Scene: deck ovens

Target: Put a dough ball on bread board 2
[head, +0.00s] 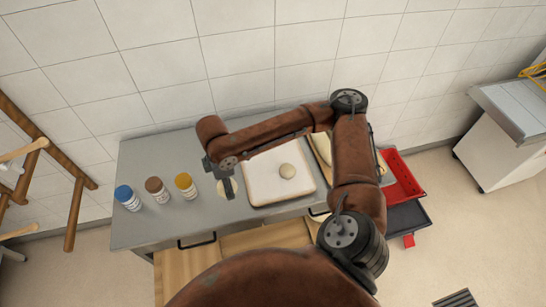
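One dough ball (287,171) sits in a white tray (262,197) on the grey counter. My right gripper (233,192) points down over the counter, left of the tray. A pale round piece (221,188), which looks like dough, shows beside and partly behind its fingers; I cannot tell whether it is held. A wooden-rimmed board or tray (322,148) with something pale stands right of the white tray, mostly hidden by my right arm. No label marks bread board 2. Pale wooden boards (265,238) show below the counter's front edge. My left gripper is out of view.
Blue-capped (128,198), brown-capped (157,190) and yellow-capped (186,187) jars stand on the counter's left. A red crate (402,178) is at the right. A wooden rack (75,212) stands left, a white-sided table (505,140) far right. The tiled wall closes the back.

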